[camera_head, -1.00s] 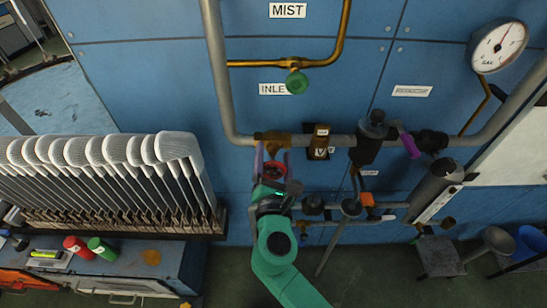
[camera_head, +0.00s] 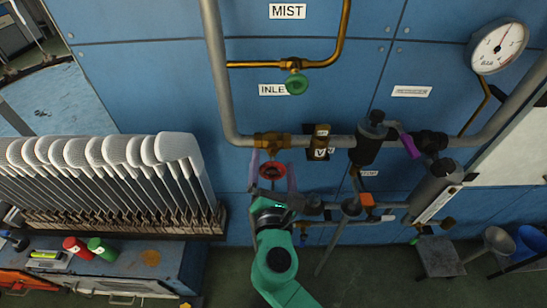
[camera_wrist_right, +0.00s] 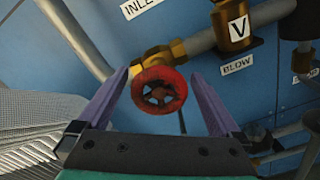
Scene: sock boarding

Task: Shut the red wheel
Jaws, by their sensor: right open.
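The red wheel (camera_head: 271,170) sits on a brass valve (camera_head: 271,142) on the grey pipe, in the middle of the head view. In the right wrist view the red wheel (camera_wrist_right: 159,90) shows its face and spokes, centred between my fingers. My right gripper (camera_head: 272,170) is open, its two purple fingers on either side of the wheel. In the right wrist view the gripper (camera_wrist_right: 160,88) has a clear gap between each finger and the rim. My left gripper is not in view.
A green wheel (camera_head: 296,84) is above, by the INLET label. A brass valve marked V (camera_head: 320,140) and a dark cylinder (camera_head: 369,138) stand to the right on the pipe. A rack of several white sock forms (camera_head: 100,165) is close on the left.

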